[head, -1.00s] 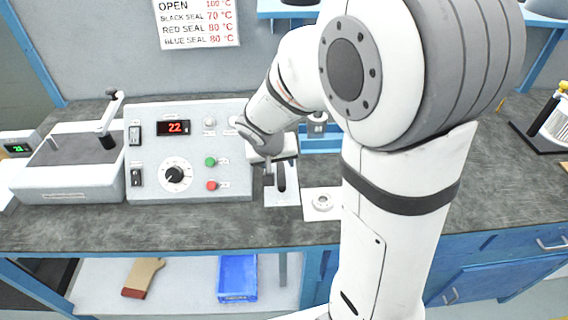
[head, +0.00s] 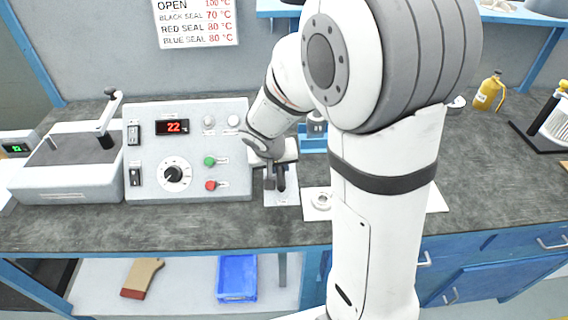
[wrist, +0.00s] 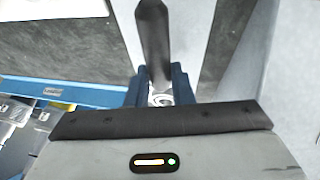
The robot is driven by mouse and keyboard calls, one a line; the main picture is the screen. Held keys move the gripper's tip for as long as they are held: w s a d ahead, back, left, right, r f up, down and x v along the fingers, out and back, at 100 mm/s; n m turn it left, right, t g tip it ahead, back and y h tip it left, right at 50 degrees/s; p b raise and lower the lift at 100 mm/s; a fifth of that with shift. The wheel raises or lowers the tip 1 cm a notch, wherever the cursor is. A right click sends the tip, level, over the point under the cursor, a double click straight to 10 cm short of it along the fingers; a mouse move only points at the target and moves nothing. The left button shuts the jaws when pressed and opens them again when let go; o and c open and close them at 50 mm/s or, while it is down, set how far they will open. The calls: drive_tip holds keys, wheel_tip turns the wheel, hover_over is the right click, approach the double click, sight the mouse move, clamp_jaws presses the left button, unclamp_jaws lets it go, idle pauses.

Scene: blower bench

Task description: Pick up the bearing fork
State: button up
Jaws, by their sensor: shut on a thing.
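The bearing fork is a dark, flat bar (wrist: 153,35) that reaches up the wrist view from between the blue fingers. My gripper (wrist: 160,90) is shut on it. In the head view my gripper (head: 277,182) is low over the white plate (head: 281,200) just right of the control panel. The fork's dark shape there is mostly covered by the fingers. A small, pale ring-like shape shows between the fingers in the wrist view. I cannot tell whether the fork still touches the plate.
The control panel (head: 188,150) stands close to the left of my gripper. A pale ring (head: 321,200) lies on a white sheet to the right. A blue stand (head: 313,143) is behind. A yellow bottle (head: 488,92) stands at the back right, with clear bench before it.

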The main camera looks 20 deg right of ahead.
clamp_jaws()
wheel_tip(320, 180, up, 10)
drive_tip(key=p, duration=0.2)
idle(1.0)
